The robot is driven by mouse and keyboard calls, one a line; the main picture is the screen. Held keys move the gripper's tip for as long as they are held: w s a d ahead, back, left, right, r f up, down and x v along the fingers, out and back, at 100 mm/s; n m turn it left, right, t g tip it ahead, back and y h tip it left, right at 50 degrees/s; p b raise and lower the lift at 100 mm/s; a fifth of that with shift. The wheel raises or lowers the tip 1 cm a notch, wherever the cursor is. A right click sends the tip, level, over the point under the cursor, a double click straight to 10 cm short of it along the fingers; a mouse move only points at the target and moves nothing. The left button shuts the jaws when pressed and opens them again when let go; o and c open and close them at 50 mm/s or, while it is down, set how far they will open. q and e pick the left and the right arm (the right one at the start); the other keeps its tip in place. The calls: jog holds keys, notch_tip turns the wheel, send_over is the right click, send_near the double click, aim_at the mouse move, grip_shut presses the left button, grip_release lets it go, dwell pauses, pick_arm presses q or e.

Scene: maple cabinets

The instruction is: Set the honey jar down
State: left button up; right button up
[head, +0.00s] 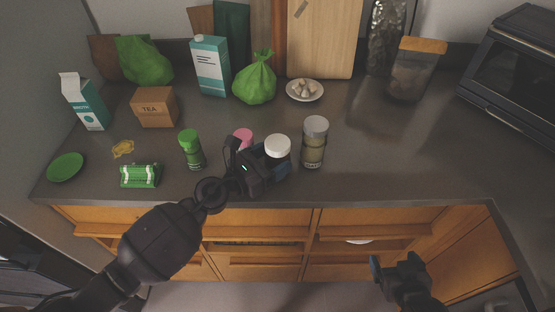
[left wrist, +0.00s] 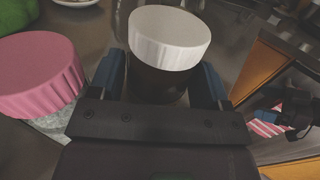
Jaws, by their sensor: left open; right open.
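The jar with the white lid (head: 278,146), which I take to be the honey jar, stands upright on the dark counter (head: 370,150) near its front edge. In the left wrist view its white lid (left wrist: 169,37) and dark body show between the two fingers of my left gripper (left wrist: 168,80). My left gripper (head: 280,166) is open around the jar; whether a finger touches it cannot be told. The jar's lower part is hidden. My right gripper (head: 393,268) is open and empty, low in front of the drawers.
A pink-lidded jar (head: 243,136) stands close left of my left gripper, and its lid (left wrist: 40,75) is large in the wrist view. A grey-lidded jar (head: 314,143) stands close on the right. A green shaker (head: 191,150) is farther left.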

pick_arm(q)
jog(key=c, duration=0.9)
jog(key=shift+o, duration=0.2)
jog(key=shift+r, duration=0.1)
